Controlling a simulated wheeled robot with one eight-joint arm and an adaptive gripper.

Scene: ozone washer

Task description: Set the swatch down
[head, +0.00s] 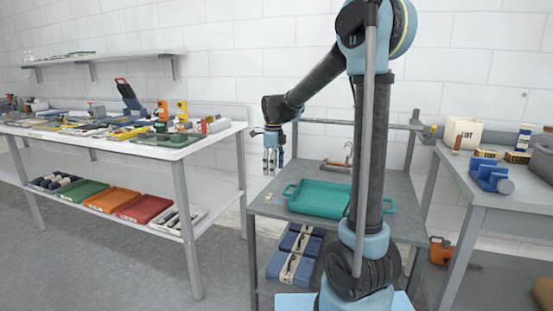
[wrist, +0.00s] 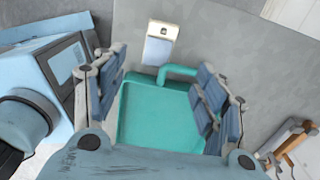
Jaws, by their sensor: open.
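A small pale card with a cream end and a dark spot, which looks like the swatch, lies on the grey table top (wrist: 215,38), seen in the wrist view (wrist: 159,45). It lies beside the handle of the teal tray (wrist: 150,115), apart from it. My gripper (head: 272,167) hangs above the table's left part, left of the tray (head: 322,199). In the wrist view my gripper (wrist: 162,88) has its fingers spread wide, with nothing between them. The card lies beyond the fingertips, not touched by them.
Blue cases (head: 290,262) sit on the shelf below. A tool with a wooden handle (wrist: 296,142) lies right of the tray. A white bench (head: 205,141) with many tools stands left, another bench (head: 500,190) right.

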